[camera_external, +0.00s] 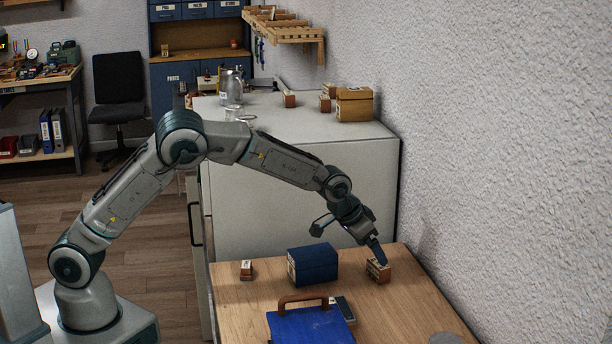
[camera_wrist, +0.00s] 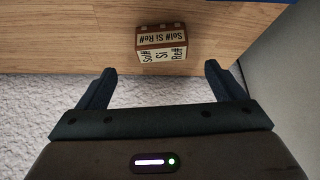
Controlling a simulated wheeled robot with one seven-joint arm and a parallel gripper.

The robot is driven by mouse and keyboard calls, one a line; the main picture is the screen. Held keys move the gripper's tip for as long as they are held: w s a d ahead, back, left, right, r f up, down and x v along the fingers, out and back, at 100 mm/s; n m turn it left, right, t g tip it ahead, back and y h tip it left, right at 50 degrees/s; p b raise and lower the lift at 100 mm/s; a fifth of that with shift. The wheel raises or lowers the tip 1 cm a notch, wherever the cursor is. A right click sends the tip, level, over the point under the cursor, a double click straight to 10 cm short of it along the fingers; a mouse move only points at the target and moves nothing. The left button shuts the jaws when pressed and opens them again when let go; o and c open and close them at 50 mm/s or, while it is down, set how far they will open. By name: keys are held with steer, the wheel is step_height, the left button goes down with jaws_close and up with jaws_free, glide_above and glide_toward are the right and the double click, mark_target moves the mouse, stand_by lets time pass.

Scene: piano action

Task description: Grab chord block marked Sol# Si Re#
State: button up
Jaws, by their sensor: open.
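The chord block marked Sol# Si Re# (camera_wrist: 162,44) lies on the wooden table, its label readable in the wrist view. It is a small brown block with cream labels on its top and one side. In the external view a small brown block (camera_external: 378,272) sits at my gripper (camera_external: 374,254), partly covered by it. In the wrist view my gripper (camera_wrist: 160,80) is open, with the block ahead of the two fingertips and roughly centred between them. I see no contact between the fingers and the block there.
A blue box (camera_external: 313,265) and another small block (camera_external: 246,269) stand left on the table (camera_external: 400,318). A blue case with a brown handle (camera_external: 310,325) lies in front, beside a dark object (camera_external: 343,310). The textured wall (camera_external: 500,150) is close on the right.

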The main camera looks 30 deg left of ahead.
mark_target(378, 271)
steer(key=shift+a+p+x, duration=0.2)
steer(key=shift+p+x, duration=0.75)
steer(key=shift+x, duration=2.6)
steer(key=c, duration=1.1)
